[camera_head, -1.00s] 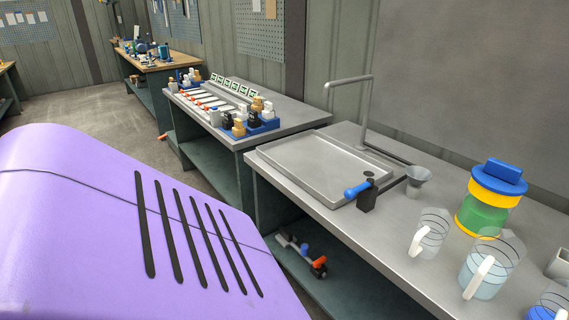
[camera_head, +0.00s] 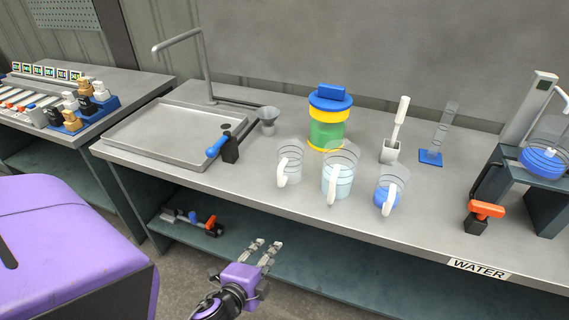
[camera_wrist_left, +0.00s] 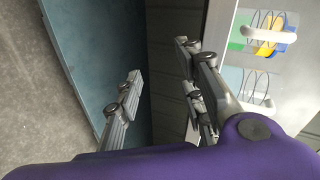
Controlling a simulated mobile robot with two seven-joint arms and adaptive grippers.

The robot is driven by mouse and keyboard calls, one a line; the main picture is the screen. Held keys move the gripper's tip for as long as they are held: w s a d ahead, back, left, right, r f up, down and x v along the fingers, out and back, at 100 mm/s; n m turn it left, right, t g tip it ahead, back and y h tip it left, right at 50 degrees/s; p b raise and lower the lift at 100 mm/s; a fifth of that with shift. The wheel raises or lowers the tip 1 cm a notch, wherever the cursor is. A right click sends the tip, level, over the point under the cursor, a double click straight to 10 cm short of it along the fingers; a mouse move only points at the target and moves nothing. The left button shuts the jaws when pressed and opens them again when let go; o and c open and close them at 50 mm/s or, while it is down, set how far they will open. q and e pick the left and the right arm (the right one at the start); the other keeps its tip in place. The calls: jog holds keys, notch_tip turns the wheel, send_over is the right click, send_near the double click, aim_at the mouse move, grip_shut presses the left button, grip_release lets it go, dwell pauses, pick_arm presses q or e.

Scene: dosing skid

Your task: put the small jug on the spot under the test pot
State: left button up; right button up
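Three clear jugs with white handles stand on the steel bench: a narrow empty-looking one (camera_head: 290,158), a larger one (camera_head: 340,178) in the middle, and a short one (camera_head: 388,192) with blue at its bottom. I cannot tell for sure which is the small jug. A clear pot with a blue bottom (camera_head: 543,160), seemingly the test pot, sits on a dark stand (camera_head: 545,190) at the right edge, partly cut off. The spot under it is not clearly visible. My left gripper (camera_head: 265,245) is open and empty, low in front of the bench; its spread fingers show in the left wrist view (camera_wrist_left: 165,90).
A steel tray (camera_head: 165,135) with a tap, a blue-handled valve (camera_head: 222,147) and a funnel (camera_head: 267,118) are left of the jugs. A blue-yellow-green container (camera_head: 328,122) stands behind them. An orange-handled valve (camera_head: 485,211) is near the stand. The front bench strip is clear.

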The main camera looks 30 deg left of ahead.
pick_arm(q)
jog(key=w+a+r+m+t, duration=0.2)
jog(key=w+a+r+m, duration=0.1)
jog(key=w+r+m, duration=0.25)
jog(key=m+t+y, duration=0.1)
jog(key=m+t, duration=0.1)
jog(key=m, duration=1.2)
send_near(279, 179)
jog(key=w+a, duration=0.1)
jog(key=w, duration=0.3)
jog(key=shift+f+m+p, duration=0.3)
jog(key=shift+m+p, duration=0.05)
jog(key=shift+p, duration=0.05)
jog(key=w, duration=0.4)
jog(key=w+a+p, duration=0.1)
jog(key=w, duration=0.2)
jog(key=shift+w+r, duration=0.1)
jog(key=shift+w+a, duration=0.15)
grip_shut()
